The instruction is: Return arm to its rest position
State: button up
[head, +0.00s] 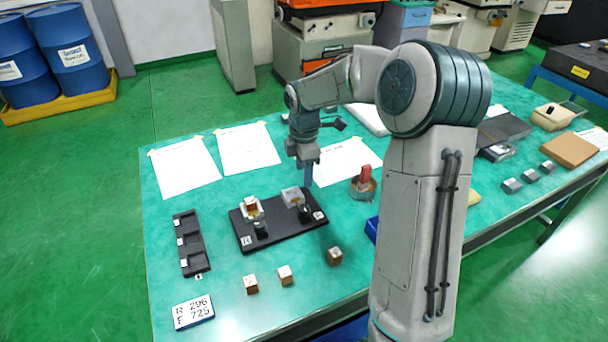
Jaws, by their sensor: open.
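My arm rises from the lower right of the head view, bends at a large round joint and reaches left over the green table (170,275). My gripper (309,180) points down above the table, just behind the right part of a black plate (285,234). Its fingers are small and partly hidden against the table; they are open, and I see nothing held. A clear block and a dark knob stand on the plate close in front of the gripper.
A black slotted tray (188,243), several small brown cubes (285,275) and a number card (193,312) lie on the table. A round holder with a red piece (364,182) stands right of the gripper. Paper sheets (247,149) lie behind. Blue drums (68,48) stand far left.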

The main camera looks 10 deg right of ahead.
dwell(0.3)
jog(key=s+r+m+t, duration=0.1)
jog(key=s+r+m, duration=0.3)
jog(key=s+m, duration=0.5)
jog(key=s+r+m+t, duration=0.2)
jog(key=s+r+m, duration=0.3)
jog(key=s, duration=1.3)
jog(key=m, duration=0.4)
jog(key=shift+s+r+m, duration=0.15)
jog(key=shift+s+m, duration=0.05)
jog(key=shift+m, duration=0.1)
